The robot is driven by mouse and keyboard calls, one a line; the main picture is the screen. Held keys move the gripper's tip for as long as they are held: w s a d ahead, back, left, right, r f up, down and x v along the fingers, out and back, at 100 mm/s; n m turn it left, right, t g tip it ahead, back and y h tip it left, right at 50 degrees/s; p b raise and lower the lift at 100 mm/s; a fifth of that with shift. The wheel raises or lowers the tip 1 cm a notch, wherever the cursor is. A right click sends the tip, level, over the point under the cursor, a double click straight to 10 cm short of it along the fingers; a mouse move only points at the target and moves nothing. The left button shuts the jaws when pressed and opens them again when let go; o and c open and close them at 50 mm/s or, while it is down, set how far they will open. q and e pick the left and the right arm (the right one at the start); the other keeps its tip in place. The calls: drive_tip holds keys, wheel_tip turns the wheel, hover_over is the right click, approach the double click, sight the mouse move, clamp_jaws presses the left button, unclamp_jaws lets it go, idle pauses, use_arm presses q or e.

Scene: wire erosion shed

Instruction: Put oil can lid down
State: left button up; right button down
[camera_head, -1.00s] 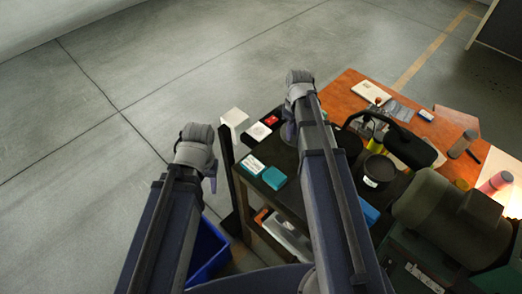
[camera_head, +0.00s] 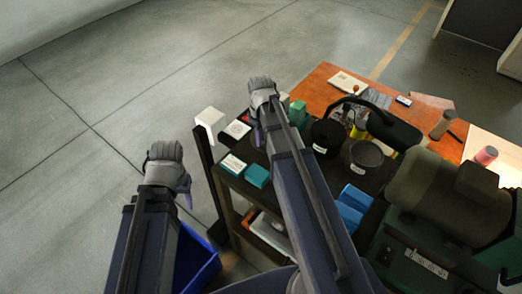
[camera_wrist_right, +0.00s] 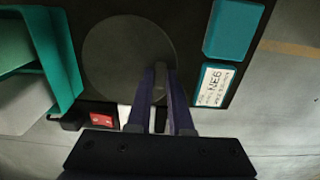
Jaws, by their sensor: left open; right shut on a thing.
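My right gripper (camera_wrist_right: 160,90) is shut on the oil can lid (camera_wrist_right: 108,62), a dark round disc; its purple fingers close on a narrow grey part at the disc's right side. Whether the lid touches the dark shelf top below cannot be told. In the head view my right gripper (camera_head: 259,128) is over the left side of the dark cart top, and its arm hides the lid. A dark round can (camera_head: 366,156) with a white label stands right of the arm, with a black can (camera_head: 326,136) beside it. My left gripper (camera_head: 186,192) is open and empty, left of the cart.
Teal boxes (camera_head: 257,176) lie near the cart's front left, with a red-marked item (camera_wrist_right: 102,119) also close to the lid. Blue boxes (camera_head: 353,203) lie right of my right arm. A large olive machine (camera_head: 435,195) stands at the right. A blue bin (camera_head: 197,262) is below.

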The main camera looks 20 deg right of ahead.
drive_tip(key=shift+f, duration=0.1)
wheel_tip(320, 180, down, 4)
drive_tip(key=b, duration=0.3)
drive_tip(key=shift+r, duration=0.25)
drive_tip(key=shift+b, duration=0.3)
drive_tip(key=shift+f, duration=0.15)
drive_tip(key=c, duration=0.8)
unclamp_jaws()
drive_tip(key=shift+r, duration=0.2)
